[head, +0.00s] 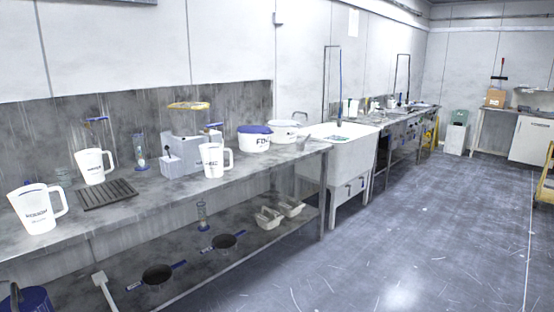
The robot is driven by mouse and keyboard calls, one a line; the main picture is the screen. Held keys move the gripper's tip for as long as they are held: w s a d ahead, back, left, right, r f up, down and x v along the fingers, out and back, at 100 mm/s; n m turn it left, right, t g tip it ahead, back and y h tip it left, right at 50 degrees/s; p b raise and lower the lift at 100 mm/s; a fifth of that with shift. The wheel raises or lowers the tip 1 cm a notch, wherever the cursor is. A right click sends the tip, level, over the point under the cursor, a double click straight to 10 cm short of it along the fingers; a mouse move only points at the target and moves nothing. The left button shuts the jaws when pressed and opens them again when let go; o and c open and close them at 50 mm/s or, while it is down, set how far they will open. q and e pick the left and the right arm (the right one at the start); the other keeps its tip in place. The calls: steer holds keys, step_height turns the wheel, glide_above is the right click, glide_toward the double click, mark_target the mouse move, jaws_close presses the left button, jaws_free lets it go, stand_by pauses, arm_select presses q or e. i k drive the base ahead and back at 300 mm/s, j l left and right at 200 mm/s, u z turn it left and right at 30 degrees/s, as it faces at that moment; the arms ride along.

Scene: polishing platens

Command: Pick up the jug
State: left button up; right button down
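Three white jugs with handles and dark lettering stand upright on the grey metal bench. One jug (36,211) is at the near left end. A second jug (93,167) is farther back, behind a dark slatted rack. A third jug (213,161) stands near the front edge at the middle of the bench, in front of a grey machine. Their handles point right. The frames do not show which jug the task means. Neither of my grippers shows in the head view.
The bench (140,215) holds a dark slatted rack (107,194), a grey machine (183,153) and white tubs with blue marks (253,143). The lower shelf bears pans (157,278) and pale trays (269,217). A white sink (345,155) stands beyond. The floor (430,230) at right is clear.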

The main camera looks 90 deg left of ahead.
mark_target(212, 154)
steer(key=u, duration=3.2)
steer(key=i+u, duration=0.15)
steer(key=i, duration=0.4)
